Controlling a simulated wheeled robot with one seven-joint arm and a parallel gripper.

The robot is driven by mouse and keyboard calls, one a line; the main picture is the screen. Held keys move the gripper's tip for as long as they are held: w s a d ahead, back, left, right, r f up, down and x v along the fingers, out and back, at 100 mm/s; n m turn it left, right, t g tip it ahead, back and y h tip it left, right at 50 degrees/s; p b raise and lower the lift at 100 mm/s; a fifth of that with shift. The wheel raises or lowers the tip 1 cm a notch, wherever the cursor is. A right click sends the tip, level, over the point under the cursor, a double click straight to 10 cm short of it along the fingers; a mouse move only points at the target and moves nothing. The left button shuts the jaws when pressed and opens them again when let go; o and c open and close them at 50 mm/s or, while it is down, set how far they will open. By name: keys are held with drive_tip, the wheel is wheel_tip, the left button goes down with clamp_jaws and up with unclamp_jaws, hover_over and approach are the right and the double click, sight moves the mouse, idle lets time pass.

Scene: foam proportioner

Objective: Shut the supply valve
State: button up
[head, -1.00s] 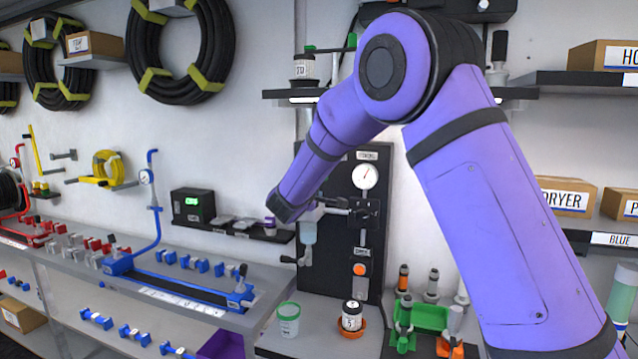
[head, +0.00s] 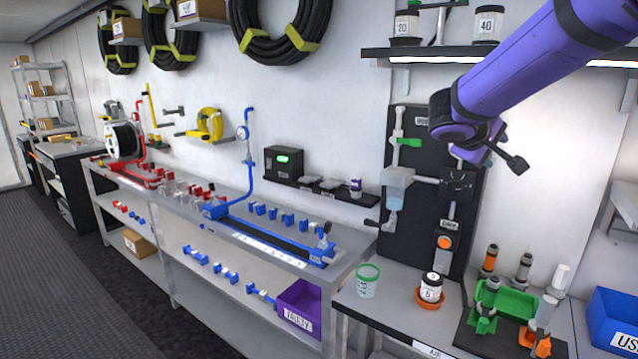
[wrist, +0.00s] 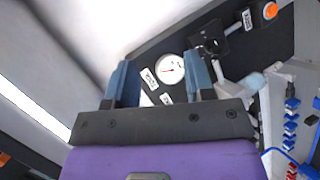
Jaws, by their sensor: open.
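The black proportioner panel (head: 410,225) stands on the right bench in the head view. It carries a green handle (head: 408,142), a clear reservoir (head: 397,188), a dark lever (head: 373,224) at lower left and an orange button (head: 445,242). I cannot tell which handle is the supply valve; labels are too small to read surely. My gripper (head: 472,155) is in front of the panel's upper right, its fingers hidden there. In the wrist view my gripper (wrist: 160,68) is open and empty, with the white gauge (wrist: 170,68) seen between its blue-grey fingers.
A green tray (head: 500,302) with nozzles is to the right. A shelf (head: 470,57) with jars overhangs the panel. A blue bin (head: 612,320) is far right.

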drive_tip(key=s+d+m+g+y, duration=0.1)
drive_tip(key=s+m+g+y, duration=0.25)
drive_tip(key=s, duration=1.35)
drive_tip(key=s+a+f+t+y, duration=0.1)
drive_tip(key=s+a+f+y, duration=0.1)
drive_tip(key=s, duration=0.5)
drive_tip(key=s+a+f+m+y, duration=0.1)
drive_tip(key=s+a+y, duration=0.3)
drive_tip(key=s, duration=0.4)
drive_tip(key=shift+s+a+f+t+y, duration=0.2)
drive_tip(key=shift+s+f+t+y, duration=0.15)
drive_tip(key=shift+f+y, duration=0.2)
